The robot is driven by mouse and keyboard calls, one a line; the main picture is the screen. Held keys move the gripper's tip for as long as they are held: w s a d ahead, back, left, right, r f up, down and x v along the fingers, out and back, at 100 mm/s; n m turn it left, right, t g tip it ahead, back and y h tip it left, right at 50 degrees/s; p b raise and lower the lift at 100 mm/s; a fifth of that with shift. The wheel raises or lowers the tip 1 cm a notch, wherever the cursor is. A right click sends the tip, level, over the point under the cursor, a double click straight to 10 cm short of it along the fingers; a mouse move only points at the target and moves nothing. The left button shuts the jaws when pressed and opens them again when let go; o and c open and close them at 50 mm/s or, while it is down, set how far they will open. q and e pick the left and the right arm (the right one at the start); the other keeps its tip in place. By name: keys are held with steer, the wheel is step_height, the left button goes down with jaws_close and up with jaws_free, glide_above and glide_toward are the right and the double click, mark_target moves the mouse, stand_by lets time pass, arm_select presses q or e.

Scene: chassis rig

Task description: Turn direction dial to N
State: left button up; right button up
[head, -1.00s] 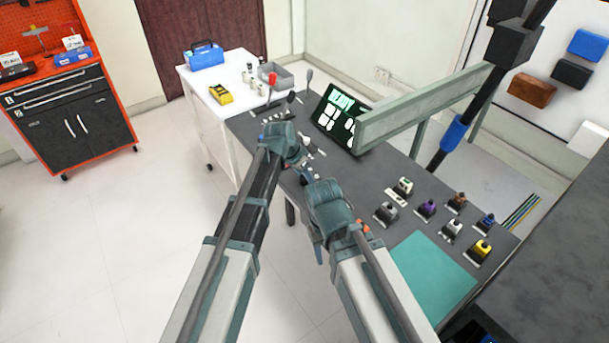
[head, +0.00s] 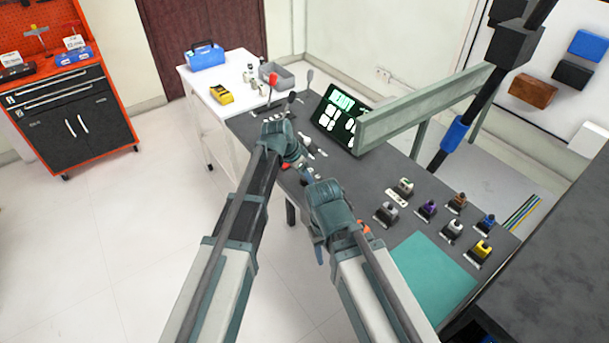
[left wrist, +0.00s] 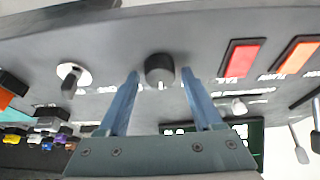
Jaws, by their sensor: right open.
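In the left wrist view a round black knob (left wrist: 160,70) with a pale mark on its rim sits on the dark panel (left wrist: 130,40). My left gripper (left wrist: 160,76) is open, with one blue finger on each side of the knob and a gap to each. A second dial (left wrist: 72,78), a black handle on a pale round plate, is to the left. The labels are too blurred to tell which is the direction dial. In the head view my left gripper (head: 300,160) is over the dark bench and hides the knob. My right gripper (head: 318,245) is open and empty at the bench's front edge.
Red (left wrist: 240,60) and orange (left wrist: 298,56) switches lie right of the knob. A lit screen (head: 340,118) and a grey-green beam (head: 425,108) stand behind. Several small coloured blocks (head: 453,230) and a teal mat (head: 432,272) are on the right.

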arm_select(q)
steer(key=shift+o, duration=0.4)
steer(key=shift+r, duration=0.1)
steer(key=shift+s+a+r+p, duration=0.1)
steer(key=shift+r+p, duration=0.35)
steer(key=shift+p, duration=0.15)
steer(key=p+v, duration=1.1)
steer(key=v, duration=0.1)
steer(key=shift+a+r+p, duration=0.15)
steer(key=shift+r+p, duration=0.15)
